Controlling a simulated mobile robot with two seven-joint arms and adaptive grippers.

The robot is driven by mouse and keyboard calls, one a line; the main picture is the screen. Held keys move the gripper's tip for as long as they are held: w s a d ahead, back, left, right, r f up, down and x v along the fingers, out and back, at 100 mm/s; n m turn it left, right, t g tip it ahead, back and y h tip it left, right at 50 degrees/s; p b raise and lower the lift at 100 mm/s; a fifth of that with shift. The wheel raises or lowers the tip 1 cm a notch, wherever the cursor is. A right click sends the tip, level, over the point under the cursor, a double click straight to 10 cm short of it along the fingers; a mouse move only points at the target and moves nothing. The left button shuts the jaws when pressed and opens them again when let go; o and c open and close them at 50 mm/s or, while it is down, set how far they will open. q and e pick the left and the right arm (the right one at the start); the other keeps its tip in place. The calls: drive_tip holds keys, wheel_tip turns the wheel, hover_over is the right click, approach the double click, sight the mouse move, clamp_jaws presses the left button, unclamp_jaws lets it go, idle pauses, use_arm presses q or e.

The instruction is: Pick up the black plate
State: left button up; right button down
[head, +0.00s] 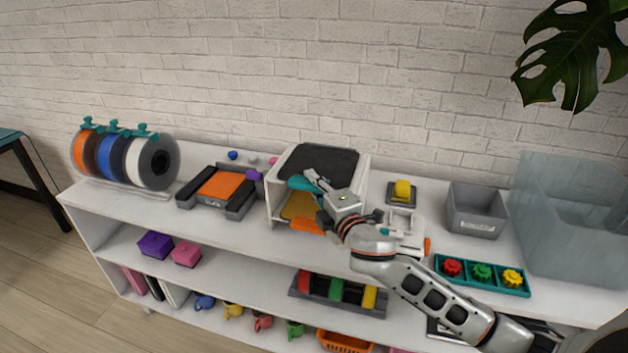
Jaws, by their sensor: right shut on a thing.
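The gripper and wrist hide part of the rack's front. My left gripper is not in view.
A yellow plate (298,207) and an orange piece sit lower in the rack. A spool holder (125,159) and a dark tray with an orange pad (221,184) stand left. A grey bin (476,211) and a large translucent bin (571,225) stand right.

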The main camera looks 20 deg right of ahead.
wheel_tip(320, 180, up, 20)
drive_tip(key=p, duration=0.4)
drive_tip(key=shift+f, duration=0.1)
